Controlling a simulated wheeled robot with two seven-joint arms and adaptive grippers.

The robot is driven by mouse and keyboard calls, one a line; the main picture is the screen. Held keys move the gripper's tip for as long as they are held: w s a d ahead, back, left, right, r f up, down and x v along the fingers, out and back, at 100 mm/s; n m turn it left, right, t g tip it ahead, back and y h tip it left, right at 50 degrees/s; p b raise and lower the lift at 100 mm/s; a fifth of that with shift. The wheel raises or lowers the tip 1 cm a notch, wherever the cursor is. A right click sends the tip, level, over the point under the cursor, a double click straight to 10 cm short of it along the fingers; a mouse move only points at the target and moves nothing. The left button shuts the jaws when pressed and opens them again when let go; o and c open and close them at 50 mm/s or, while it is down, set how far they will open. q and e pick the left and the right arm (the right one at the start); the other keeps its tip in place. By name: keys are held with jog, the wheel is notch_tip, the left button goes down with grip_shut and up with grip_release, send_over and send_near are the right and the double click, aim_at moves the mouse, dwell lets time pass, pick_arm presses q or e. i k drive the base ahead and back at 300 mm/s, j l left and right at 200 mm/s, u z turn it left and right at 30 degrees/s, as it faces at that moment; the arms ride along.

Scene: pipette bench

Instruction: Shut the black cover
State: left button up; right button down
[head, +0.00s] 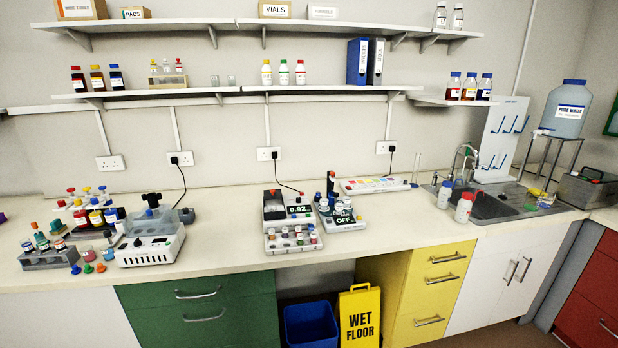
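I cannot tell for certain which part is the black cover. The white device with a 0.92 display (299,209) at the middle of the bench has a dark upper part (273,194) at its back left; whether this is raised or shut is too small to tell. The white device at the left (150,252) has a grey top with a black knob (151,198). A second device, with an OFF display (346,222), stands just right of the middle one. Neither of my grippers is in view.
Bottles and a tube rack (48,258) crowd the left end. The sink (490,207) is at the right. The bench (225,225) is clear between the left and middle devices.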

aim_at(272, 194)
jog(key=i+j+u, duration=0.15)
jog(key=j, duration=0.25)
jog(key=i+j+u, duration=0.1)
jog(key=j, duration=0.3)
jog(key=i+j+u, duration=0.15)
jog(key=j, duration=0.25)
jog(key=i+j+u, duration=0.15)
jog(key=j, duration=0.2)
jog(key=i+j+u, duration=0.1)
jog(key=j, duration=0.25)
jog(key=i, duration=0.05)
